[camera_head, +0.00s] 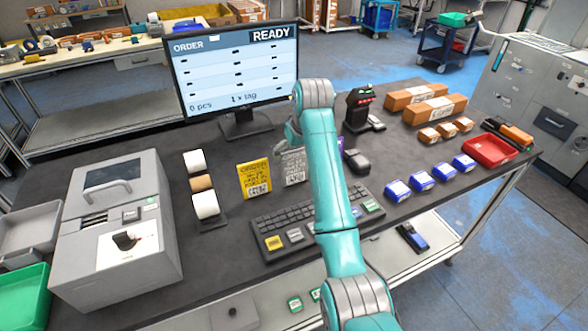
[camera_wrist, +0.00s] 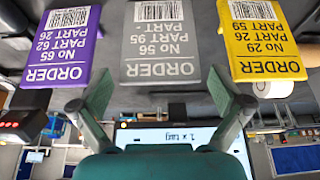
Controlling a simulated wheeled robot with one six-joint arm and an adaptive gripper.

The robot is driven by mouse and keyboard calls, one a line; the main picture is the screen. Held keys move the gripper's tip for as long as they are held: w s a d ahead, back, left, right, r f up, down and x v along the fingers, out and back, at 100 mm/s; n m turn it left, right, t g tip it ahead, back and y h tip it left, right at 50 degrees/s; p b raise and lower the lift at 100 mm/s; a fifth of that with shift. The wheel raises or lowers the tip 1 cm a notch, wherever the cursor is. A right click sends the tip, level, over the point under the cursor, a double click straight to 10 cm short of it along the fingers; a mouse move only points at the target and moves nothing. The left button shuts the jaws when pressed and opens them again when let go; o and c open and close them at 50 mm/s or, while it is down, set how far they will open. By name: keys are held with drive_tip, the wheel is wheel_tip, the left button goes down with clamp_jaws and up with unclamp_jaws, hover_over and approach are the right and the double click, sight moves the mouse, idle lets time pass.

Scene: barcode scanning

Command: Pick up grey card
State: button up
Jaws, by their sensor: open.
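The grey card (camera_head: 294,168) stands on the dark table, right of the yellow card and partly behind my arm. In the wrist view the grey card (camera_wrist: 161,70) shows upside down in the middle, with "ORDER", "No 56", "PART 95" and a barcode. My gripper (camera_wrist: 162,92) is open and empty, its two fingers spread to either side of the grey card's near edge. I cannot tell whether the fingers touch it. In the head view my gripper (camera_head: 284,143) is at the upper edge of the grey card, mostly hidden.
The yellow card (camera_wrist: 262,68) and purple card (camera_wrist: 63,68) flank the grey one closely. The monitor (camera_head: 240,75) stands behind, the keyboard (camera_head: 283,232) in front. Label rolls (camera_head: 203,190) stand left; a black scanner (camera_head: 358,112) and mouse (camera_head: 357,161) are right.

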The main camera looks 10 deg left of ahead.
drive_tip(key=shift+x, duration=1.05)
drive_tip(key=c, duration=0.8)
drive_tip(key=shift+r, duration=0.1)
